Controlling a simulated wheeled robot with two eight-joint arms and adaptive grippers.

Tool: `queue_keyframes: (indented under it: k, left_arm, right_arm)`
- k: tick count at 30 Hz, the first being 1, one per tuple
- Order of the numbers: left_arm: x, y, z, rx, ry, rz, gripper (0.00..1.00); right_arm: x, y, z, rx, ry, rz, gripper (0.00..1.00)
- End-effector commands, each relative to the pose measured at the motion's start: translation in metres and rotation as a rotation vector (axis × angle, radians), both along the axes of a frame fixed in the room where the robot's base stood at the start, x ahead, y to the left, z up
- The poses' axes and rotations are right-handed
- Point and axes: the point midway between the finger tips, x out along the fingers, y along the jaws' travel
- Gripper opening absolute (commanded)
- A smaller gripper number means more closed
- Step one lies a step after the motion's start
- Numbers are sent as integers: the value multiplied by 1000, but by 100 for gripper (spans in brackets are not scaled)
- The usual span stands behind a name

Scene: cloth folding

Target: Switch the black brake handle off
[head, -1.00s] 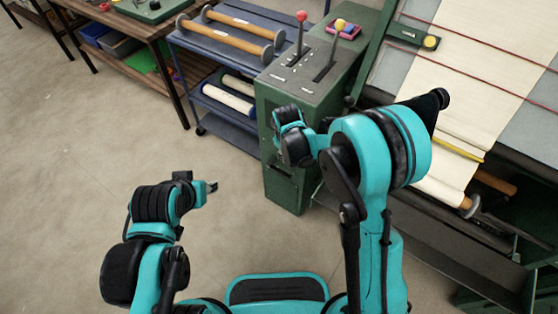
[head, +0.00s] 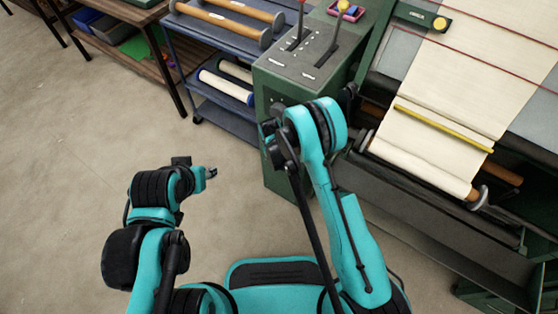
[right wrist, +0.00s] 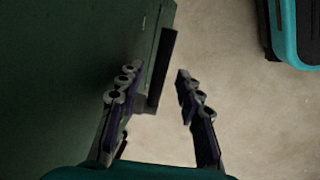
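A dark upright bar (right wrist: 163,70), which looks like the black handle, stands out from the green cabinet in the right wrist view. My right gripper (right wrist: 157,78) is open, its fingers to either side of the bar's lower end, with the left finger nearer. I cannot tell whether they touch it. In the head view my right gripper (head: 268,130) is at the green cabinet's (head: 272,88) front, mostly hidden by my arm, which also hides the handle there. My left gripper (head: 211,173) hangs over bare floor, away from the cabinet; its opening is too small to judge.
A machine with cream cloth (head: 440,110) fills the right. The floor (head: 80,150) at left is clear.

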Motion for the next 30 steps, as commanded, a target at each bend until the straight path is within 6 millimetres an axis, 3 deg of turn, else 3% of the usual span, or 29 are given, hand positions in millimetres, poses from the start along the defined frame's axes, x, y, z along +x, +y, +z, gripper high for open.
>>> queue_keyframes:
  k: [10,15,30]
  left_arm:
    - [0,0,-2,0,0,0,40]
    - [0,0,-2,0,0,0,40]
    - [0,0,-2,0,0,0,40]
  right_arm:
    - [1,-1,-6,0,0,-1,36]
    - [1,-1,-6,0,0,-1,0]
    - [3,2,-1,-68,49,0,0]
